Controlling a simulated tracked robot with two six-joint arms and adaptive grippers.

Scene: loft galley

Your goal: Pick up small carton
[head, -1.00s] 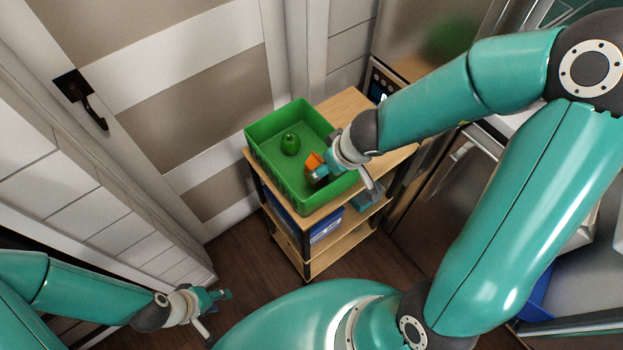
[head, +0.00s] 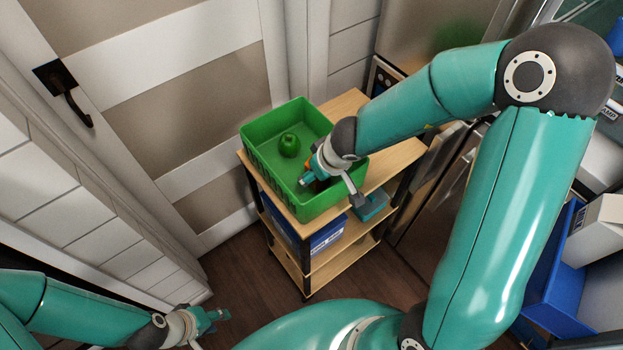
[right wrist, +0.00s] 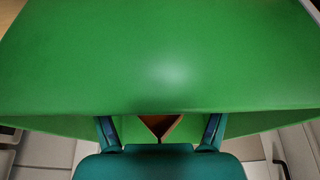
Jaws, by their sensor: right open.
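A small orange-brown carton (right wrist: 160,124) shows in the right wrist view between the two spread fingers of my right gripper (right wrist: 160,132). Only part of it is visible; my gripper hides the rest. In the head view, my right gripper (head: 310,176) reaches down into the green crate (head: 252,163) at its right side, over the carton. The gripper is open, and no closed grip on the carton shows. My left gripper (head: 216,317) hangs at the lower left, away from the crate; its finger opening is unclear.
A green bell pepper (head: 289,145) lies in the crate. A door (head: 150,95) is at left.

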